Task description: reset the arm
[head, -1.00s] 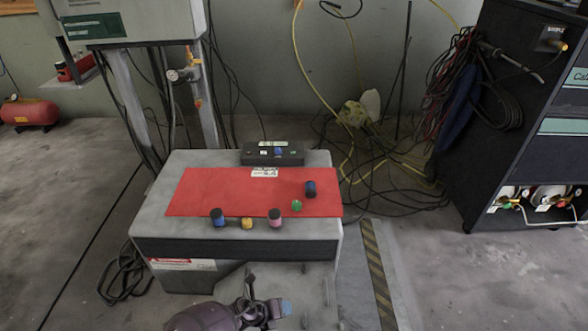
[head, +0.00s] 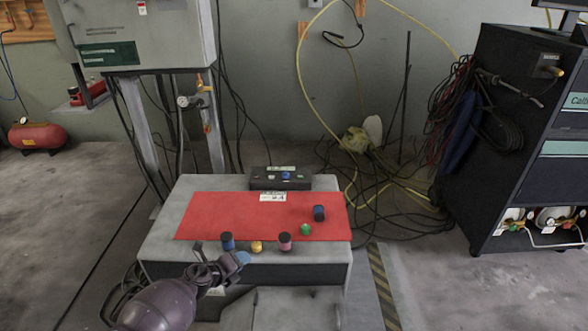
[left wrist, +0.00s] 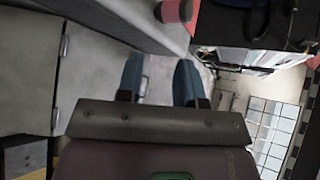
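My left gripper (head: 240,262) is in front of the workbench (head: 180,215), by its front face and below the row of small rollers. In the left wrist view its two blue fingertips (left wrist: 159,78) stand apart with nothing between them. On the red mat's (head: 220,217) front edge are a blue-and-black roller (head: 228,241), a yellow piece (head: 256,246) and a pink-and-black roller (head: 285,242). A green piece (head: 305,229) and another blue-and-black roller (head: 319,213) are on the mat's right part. A pink roller end (left wrist: 173,10) shows in the left wrist view. My right gripper is not in view.
A black control box (head: 280,180) sits at the bench's back edge. A grey machine (head: 140,35) on legs stands behind left. Cables (head: 385,195) lie on the floor behind right, near a dark cabinet (head: 500,120). Floor to the left and right front is clear.

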